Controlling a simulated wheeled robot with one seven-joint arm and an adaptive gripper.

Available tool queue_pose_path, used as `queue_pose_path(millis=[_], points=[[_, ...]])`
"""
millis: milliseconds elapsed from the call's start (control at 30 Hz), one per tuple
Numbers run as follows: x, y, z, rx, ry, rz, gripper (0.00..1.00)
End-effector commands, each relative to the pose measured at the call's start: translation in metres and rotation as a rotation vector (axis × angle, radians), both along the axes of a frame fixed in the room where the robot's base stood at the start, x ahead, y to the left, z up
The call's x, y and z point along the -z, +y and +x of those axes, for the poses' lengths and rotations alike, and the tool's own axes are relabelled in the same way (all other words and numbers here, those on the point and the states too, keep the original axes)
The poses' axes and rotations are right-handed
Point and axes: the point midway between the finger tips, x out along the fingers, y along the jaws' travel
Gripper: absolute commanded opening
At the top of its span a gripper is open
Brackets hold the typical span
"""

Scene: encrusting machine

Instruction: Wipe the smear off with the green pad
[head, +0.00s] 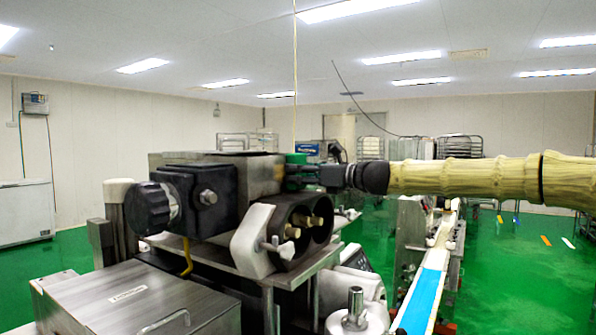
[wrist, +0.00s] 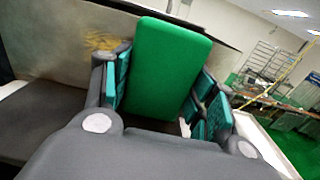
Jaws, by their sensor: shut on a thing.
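My gripper (wrist: 168,100) is shut on the green pad (wrist: 168,62), which stands out beyond the fingertips in the wrist view. In the head view my gripper (head: 312,175) reaches in from the right, and the green pad (head: 296,158) shows at the top right edge of the machine's metal block (head: 262,175). A yellowish-brown smear (wrist: 103,42) lies on a pale metal surface just left of the pad in the wrist view. Whether the pad touches that surface is hard to tell.
The encrusting machine has a black knob (head: 150,208) at left and dark round openings with brass fittings (head: 300,226) below my gripper. A conveyor with a blue belt (head: 424,290) runs at right. A thin cable hangs from the ceiling. Green floor is open at far right.

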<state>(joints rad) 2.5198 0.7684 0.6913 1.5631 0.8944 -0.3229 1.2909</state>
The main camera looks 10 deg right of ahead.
Motion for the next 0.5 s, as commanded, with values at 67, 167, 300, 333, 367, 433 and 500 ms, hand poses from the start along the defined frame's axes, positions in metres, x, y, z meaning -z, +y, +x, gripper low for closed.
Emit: queue_pose_path(millis=[67, 167, 300, 333, 367, 433, 500], points=[[-0.002, -0.004, 0.004, 0.002, 0.001, 0.0, 0.38], [-0.002, -0.009, 0.009, 0.002, 0.001, -0.001, 0.38], [-0.001, -0.013, 0.013, 0.001, 0.001, -0.001, 0.38], [-0.001, -0.014, 0.013, 0.001, 0.001, -0.001, 0.38], [-0.001, -0.014, 0.013, 0.001, 0.001, -0.001, 0.38], [0.0, -0.014, 0.013, 0.001, 0.0, 0.0, 0.38], [0.001, -0.013, 0.012, 0.001, 0.0, 0.0, 0.38]])
